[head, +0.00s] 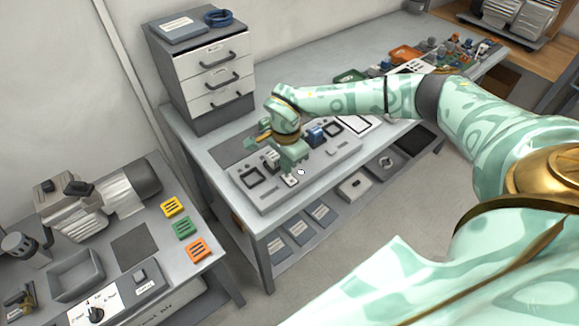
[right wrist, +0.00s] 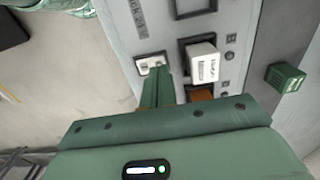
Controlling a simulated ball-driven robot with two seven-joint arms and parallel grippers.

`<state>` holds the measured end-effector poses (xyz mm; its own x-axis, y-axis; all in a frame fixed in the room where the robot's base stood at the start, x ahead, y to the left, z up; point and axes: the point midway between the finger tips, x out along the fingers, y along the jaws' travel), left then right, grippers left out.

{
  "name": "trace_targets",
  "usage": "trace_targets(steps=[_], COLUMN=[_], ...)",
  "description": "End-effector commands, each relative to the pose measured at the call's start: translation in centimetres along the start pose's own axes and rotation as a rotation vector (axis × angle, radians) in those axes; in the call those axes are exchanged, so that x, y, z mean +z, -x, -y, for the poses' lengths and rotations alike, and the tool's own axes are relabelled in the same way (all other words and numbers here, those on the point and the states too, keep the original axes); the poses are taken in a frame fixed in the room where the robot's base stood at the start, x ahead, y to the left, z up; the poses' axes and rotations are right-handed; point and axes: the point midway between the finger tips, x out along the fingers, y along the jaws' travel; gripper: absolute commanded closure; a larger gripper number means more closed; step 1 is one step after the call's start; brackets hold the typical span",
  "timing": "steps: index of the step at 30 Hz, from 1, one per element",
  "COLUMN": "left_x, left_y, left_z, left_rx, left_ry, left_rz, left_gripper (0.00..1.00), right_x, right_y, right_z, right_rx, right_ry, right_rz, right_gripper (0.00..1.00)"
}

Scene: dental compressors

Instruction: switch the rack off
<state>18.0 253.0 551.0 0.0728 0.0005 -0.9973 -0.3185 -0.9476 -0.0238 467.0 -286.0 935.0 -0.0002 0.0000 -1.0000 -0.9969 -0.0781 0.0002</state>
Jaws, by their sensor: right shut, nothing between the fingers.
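A grey control panel (head: 310,172) lies on the table, with several switches and framed fittings on it. My right gripper (head: 290,163) is over its front middle part, shut and empty. In the right wrist view the closed fingers (right wrist: 158,82) reach to a small white plate with two dark marks (right wrist: 151,64); I cannot tell whether they touch it. Beside them a white labelled switch block (right wrist: 203,63) stands tilted in a dark frame, with an orange-brown patch (right wrist: 201,93) below. The fingers hide some of the panel. My left gripper is not in view.
A green block (right wrist: 285,78) stands to the right of the panel in the right wrist view. In the head view a drawer cabinet (head: 208,75) stands behind the panel. A blue fitting (head: 316,134) is close to the gripper. Another bench (head: 150,235) is at left.

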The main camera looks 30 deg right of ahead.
Motion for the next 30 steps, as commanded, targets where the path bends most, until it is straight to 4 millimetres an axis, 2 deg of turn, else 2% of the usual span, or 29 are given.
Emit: trace_targets(steps=[30], left_x=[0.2], left_y=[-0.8], left_z=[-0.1], left_rx=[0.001], left_ry=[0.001], left_rz=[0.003], left_gripper=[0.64], right_x=[0.0], right_y=[-1.5], right_z=[0.0], right_rx=[0.001], right_ry=[0.0], right_rz=[0.0], right_gripper=[1.0])
